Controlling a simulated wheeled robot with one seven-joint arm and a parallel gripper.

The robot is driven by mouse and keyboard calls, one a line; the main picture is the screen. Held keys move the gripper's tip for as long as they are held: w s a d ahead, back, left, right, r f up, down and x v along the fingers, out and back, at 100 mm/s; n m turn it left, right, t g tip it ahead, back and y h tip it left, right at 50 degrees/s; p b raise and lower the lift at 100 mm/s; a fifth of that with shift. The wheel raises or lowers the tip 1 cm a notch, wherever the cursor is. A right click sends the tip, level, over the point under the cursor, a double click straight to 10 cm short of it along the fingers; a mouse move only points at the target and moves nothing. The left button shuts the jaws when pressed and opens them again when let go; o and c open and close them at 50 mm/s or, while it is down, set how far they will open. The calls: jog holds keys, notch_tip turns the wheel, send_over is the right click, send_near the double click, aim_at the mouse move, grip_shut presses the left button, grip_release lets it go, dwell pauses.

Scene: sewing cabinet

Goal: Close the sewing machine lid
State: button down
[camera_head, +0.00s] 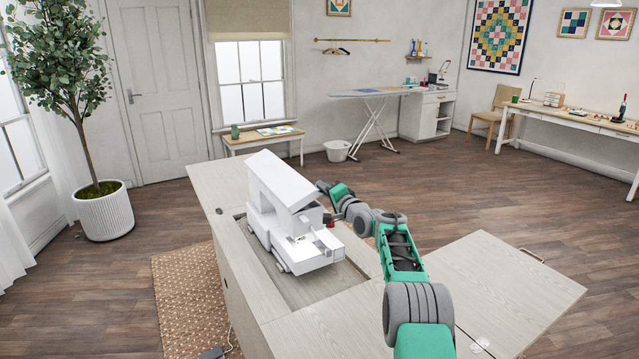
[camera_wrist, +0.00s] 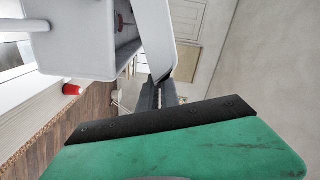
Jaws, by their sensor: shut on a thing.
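The white sewing machine (camera_head: 300,245) stands in the opening of the pale wood cabinet (camera_head: 330,287). Its lid (camera_head: 280,178) is a white panel raised at a slant above the machine body. My gripper (camera_head: 323,189) is at the lid's right side, partly hidden by the arm. In the wrist view my gripper (camera_wrist: 160,98) is shut on the lid (camera_wrist: 156,40), whose edge runs down to the jaws. The open underside of the machine's top (camera_wrist: 70,45) shows there at upper left. The exact contact of the fingers is hard to see.
A cabinet leaf (camera_head: 500,285) extends to the right under my arm. A small red part (camera_wrist: 71,89) shows near the machine. A woven rug (camera_head: 185,300) lies at left. A potted tree (camera_head: 100,210), a bench (camera_head: 262,137) and an ironing board (camera_head: 375,92) stand farther off.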

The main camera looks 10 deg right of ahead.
jog(key=shift+w+d+f+m+b, duration=0.1)
jog(key=shift+d+f+m+b, duration=0.1)
jog(key=shift+f+m+b, duration=0.8)
jog(key=shift+d+f+m+b, duration=0.2)
jog(key=shift+f+m+b, duration=0.2)
jog(key=shift+f, duration=1.2)
jog(key=c, duration=1.6)
grip_release()
jog(key=b+v, duration=0.1)
jog(key=v, duration=0.6)
jog(key=shift+s, duration=0.3)
jog(key=shift+d, duration=0.15)
